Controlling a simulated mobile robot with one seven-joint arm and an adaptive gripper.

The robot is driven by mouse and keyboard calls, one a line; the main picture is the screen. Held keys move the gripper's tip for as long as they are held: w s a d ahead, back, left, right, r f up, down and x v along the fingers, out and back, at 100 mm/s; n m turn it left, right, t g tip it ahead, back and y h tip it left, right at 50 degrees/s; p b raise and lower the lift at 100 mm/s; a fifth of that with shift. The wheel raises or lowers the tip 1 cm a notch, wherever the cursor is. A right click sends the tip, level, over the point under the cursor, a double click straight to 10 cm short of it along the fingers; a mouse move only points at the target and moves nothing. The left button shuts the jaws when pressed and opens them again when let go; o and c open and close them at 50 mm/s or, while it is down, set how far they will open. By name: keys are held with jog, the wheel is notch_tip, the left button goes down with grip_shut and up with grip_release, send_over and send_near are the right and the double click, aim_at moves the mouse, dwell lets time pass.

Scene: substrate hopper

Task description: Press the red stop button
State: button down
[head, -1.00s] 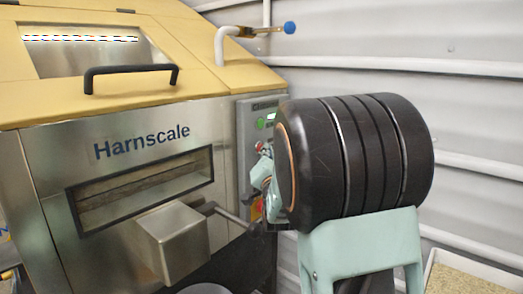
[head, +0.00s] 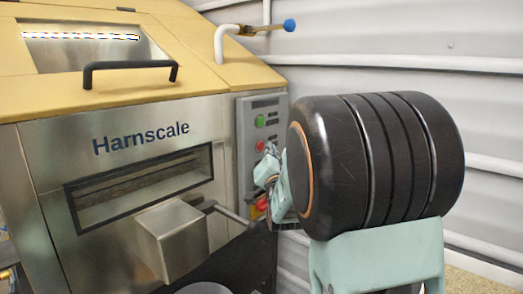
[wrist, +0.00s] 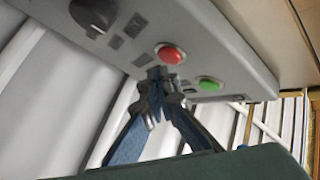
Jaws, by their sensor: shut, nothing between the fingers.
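The grey control panel (head: 244,150) stands on the right side of the machine front. It carries a round red button (head: 260,146) below a green button (head: 260,121). In the wrist view the red button (wrist: 171,54) shows beside the green button (wrist: 209,84). My gripper (wrist: 157,74) is shut and empty, its fingertips just below the red button in that view. I cannot tell the gap to the panel. In the head view my gripper (head: 267,166) is just below the red button and partly hidden by my wrist. A second red knob on yellow (head: 262,203) sits lower down.
A black rotary knob (wrist: 95,12) is on the panel. The steel machine (head: 60,150) labelled Harnscale has a black handle (head: 130,69) and a protruding metal box (head: 172,240). A white pipe with a blue-ended valve (head: 289,25) is above. A ribbed wall (head: 400,40) stands behind.

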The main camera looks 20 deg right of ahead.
jog(key=shift+s+d, duration=0.1)
jog(key=s+d, duration=0.1)
jog(key=s, duration=0.1)
jog(key=s+d, duration=0.1)
jog(key=s, duration=0.1)
jog(key=shift+d+b, duration=0.3)
jog(key=shift+b, duration=0.1)
jog(key=shift+r, duration=0.1)
dwell(0.6)
